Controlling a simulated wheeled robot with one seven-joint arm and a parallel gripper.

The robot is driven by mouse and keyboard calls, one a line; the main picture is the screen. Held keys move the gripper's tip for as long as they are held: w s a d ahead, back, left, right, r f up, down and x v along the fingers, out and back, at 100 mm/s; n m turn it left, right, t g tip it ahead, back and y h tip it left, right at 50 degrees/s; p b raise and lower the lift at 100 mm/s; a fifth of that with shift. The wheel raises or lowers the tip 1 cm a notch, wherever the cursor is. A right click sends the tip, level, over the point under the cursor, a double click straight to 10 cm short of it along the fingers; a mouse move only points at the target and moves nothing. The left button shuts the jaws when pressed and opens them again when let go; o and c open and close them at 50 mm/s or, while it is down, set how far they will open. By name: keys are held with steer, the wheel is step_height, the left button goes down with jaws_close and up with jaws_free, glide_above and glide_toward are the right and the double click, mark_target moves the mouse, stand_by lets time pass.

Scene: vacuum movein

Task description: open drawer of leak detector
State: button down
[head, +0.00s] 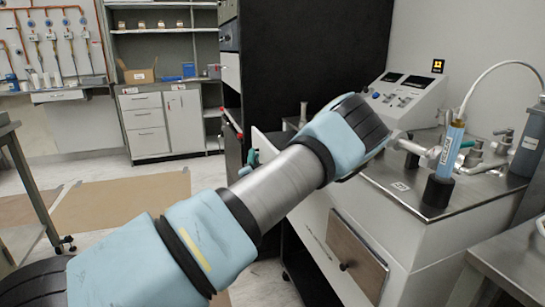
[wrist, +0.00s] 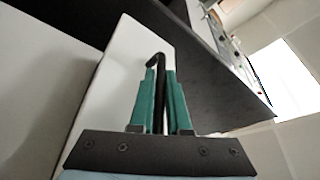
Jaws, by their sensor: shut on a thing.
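The leak detector (head: 400,92) appears to be the white console with dark displays at the right in the head view. My arm crosses in front of its left part. The teal fingers of my gripper (head: 252,158) show just left of a white upright panel (head: 265,145). In the wrist view the fingers (wrist: 160,75) are shut on a black bent bar (wrist: 155,58), like a handle. It lies in front of a white panel (wrist: 125,50). Whether this panel is the drawer front, and how far it stands out, I cannot tell.
A steel top (head: 400,183) with metal fittings and a blue cylinder (head: 449,150) is at the right. Below it is a brown panel (head: 355,250) with a black knob. A dark cabinet (head: 320,50) stands behind. Floor at the left is largely open, with brown sheets (head: 120,200).

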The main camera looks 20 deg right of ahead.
steer(key=a, duration=0.8)
steer(key=shift+b, duration=0.35)
steer(key=c, duration=1.2)
jaws_free()
steer(key=shift+o, duration=0.2)
steer(key=b+v, duration=0.1)
steer(key=v, duration=1)
steer(key=shift+b, duration=0.4)
